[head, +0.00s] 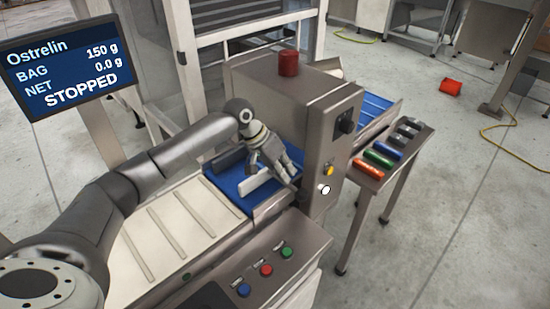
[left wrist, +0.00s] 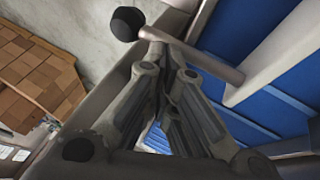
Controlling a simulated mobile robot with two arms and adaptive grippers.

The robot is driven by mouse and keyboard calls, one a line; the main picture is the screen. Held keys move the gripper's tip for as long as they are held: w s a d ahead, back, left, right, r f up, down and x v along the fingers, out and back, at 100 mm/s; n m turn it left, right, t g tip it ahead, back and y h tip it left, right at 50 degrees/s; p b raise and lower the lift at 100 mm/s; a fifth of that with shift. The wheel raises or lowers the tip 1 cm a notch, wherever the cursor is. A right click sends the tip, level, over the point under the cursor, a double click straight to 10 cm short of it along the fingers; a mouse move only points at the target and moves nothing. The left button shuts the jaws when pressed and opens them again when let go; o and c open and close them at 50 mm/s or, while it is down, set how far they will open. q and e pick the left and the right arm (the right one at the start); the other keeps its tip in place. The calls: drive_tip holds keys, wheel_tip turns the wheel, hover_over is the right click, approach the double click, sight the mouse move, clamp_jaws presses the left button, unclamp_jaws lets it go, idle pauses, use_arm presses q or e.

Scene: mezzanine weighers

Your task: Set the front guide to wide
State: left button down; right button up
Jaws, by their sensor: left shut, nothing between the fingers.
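My left gripper (head: 284,172) is shut and empty, reaching down over the blue belt (head: 226,184) in front of the grey machine housing. A pale guide bar (head: 256,187) lies on the belt's near side, just left of the fingers; a dark bar (head: 230,159) lies on the far side. In the left wrist view a pale rail (left wrist: 272,58) crosses above the blue belt (left wrist: 237,31). A short arm (left wrist: 196,50) runs from it to a black knob (left wrist: 127,23). The shut fingertips (left wrist: 158,50) appear close to this arm; I cannot tell whether they touch.
A screen (head: 66,66) reads STOPPED. A button panel (head: 262,262) stands at the near side, and the housing (head: 290,100) with a red lamp (head: 289,63) stands behind. A side table (head: 400,158) holds several coloured items at right.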

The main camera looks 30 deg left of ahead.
sight(305, 197)
use_arm(q)
drive_tip(key=shift+s+d+f, duration=0.15)
drive_tip(key=shift+d, duration=0.35)
drive_tip(key=shift+s+d+f, duration=0.1)
drive_tip(key=shift+d, duration=0.4)
drive_tip(key=shift+d+f, duration=0.2)
drive_tip(key=shift+d, duration=0.1)
use_arm(e)
drive_tip(key=shift+s+a+r, duration=0.2)
drive_tip(key=shift+s, duration=0.2)
use_arm(q)
drive_tip(key=shift+r, duration=0.1)
use_arm(e)
drive_tip(key=shift+d+r, duration=0.1)
drive_tip(key=shift+d, duration=0.05)
